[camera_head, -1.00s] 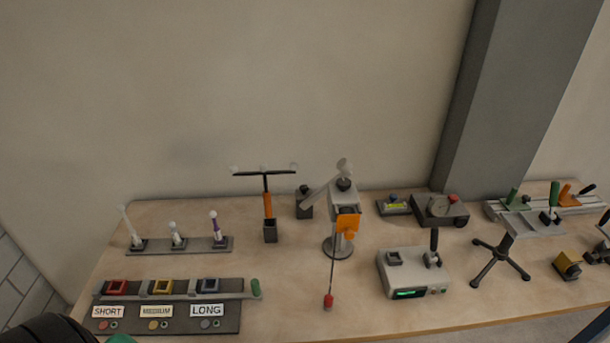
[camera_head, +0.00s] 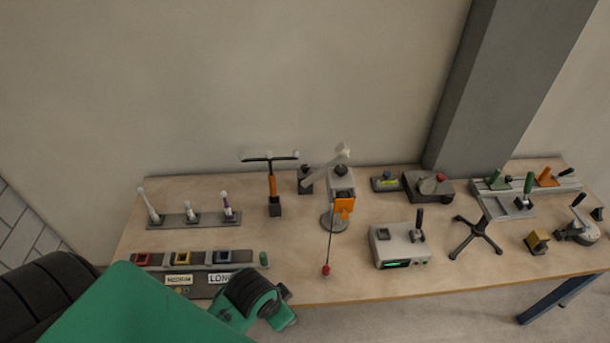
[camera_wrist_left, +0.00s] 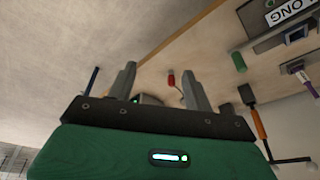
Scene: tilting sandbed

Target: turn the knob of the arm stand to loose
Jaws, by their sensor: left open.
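The arm stand (camera_head: 334,220) is a grey post on a round base behind the middle of the table. A grey arm slants up from it, with a pale ball end. A dark knob (camera_head: 340,170) sits on its top, and its setting is too small to read. An orange plate (camera_head: 344,206) is on its front, with a thin rod running down to a red end (camera_head: 326,270). My left arm reaches in from the lower left, its hand in front of the table edge. My left gripper (camera_wrist_left: 159,70) is open and empty in the wrist view, apart from the stand.
A T-shaped orange stand (camera_head: 273,188) and a dark block (camera_head: 305,181) stand left of the arm stand. A grey box with a lever (camera_head: 400,246) is to its right. Labelled slots (camera_head: 222,264) lie at front left. Bare table surrounds the stand's base.

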